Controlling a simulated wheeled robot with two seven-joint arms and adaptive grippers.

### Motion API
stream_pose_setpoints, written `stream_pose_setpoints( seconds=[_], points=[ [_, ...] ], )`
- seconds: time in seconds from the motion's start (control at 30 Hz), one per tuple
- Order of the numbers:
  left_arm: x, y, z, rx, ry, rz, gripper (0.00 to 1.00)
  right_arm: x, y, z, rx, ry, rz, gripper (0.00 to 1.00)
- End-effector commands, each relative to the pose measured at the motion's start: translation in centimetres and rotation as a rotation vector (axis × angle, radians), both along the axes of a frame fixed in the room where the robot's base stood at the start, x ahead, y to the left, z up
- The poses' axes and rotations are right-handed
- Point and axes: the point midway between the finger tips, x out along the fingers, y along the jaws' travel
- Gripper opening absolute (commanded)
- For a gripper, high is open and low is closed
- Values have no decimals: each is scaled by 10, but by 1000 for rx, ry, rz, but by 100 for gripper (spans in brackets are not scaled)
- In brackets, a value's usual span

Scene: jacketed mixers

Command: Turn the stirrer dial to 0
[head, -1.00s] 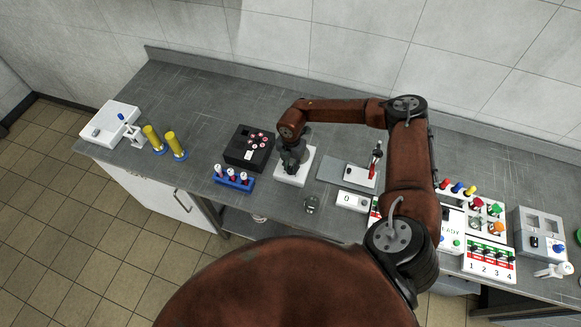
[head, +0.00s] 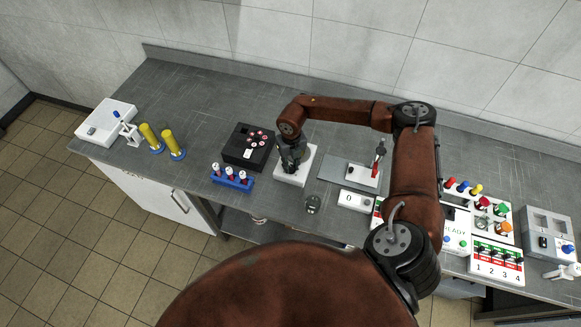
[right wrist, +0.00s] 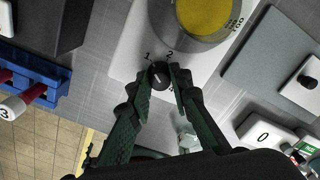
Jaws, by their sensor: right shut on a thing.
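The stirrer is a white base (head: 307,167) on the grey bench, also in the right wrist view (right wrist: 127,49), with a grey round top (right wrist: 212,38) bearing a yellow disc. Its small black dial (right wrist: 160,74) sits on the base's front, with printed 1 and 2 beside it and a light mark on its top. The mark's exact setting is hard to read. My right gripper (right wrist: 161,80) is shut on the dial, one dark finger on each side. In the head view, my right gripper (head: 289,165) hides the dial and much of the stirrer. My left gripper is not in view.
A black box (head: 240,156) and a blue rack (head: 230,182) stand left of the stirrer. A small glass beaker (head: 313,204) stands in front. A grey plate (head: 332,172) and a white "0" display (head: 352,201) lie right. Several control panels (head: 493,262) stand farther right.

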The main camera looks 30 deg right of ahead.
Motion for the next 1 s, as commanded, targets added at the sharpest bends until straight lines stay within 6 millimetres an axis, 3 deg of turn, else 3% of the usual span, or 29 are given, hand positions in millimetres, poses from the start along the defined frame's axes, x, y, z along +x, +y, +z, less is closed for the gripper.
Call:
stream_pose_setpoints(
  seconds=[1.0],
  points=[
    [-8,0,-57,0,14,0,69,-2,1,-4,2,6,927,0]
  ],
)
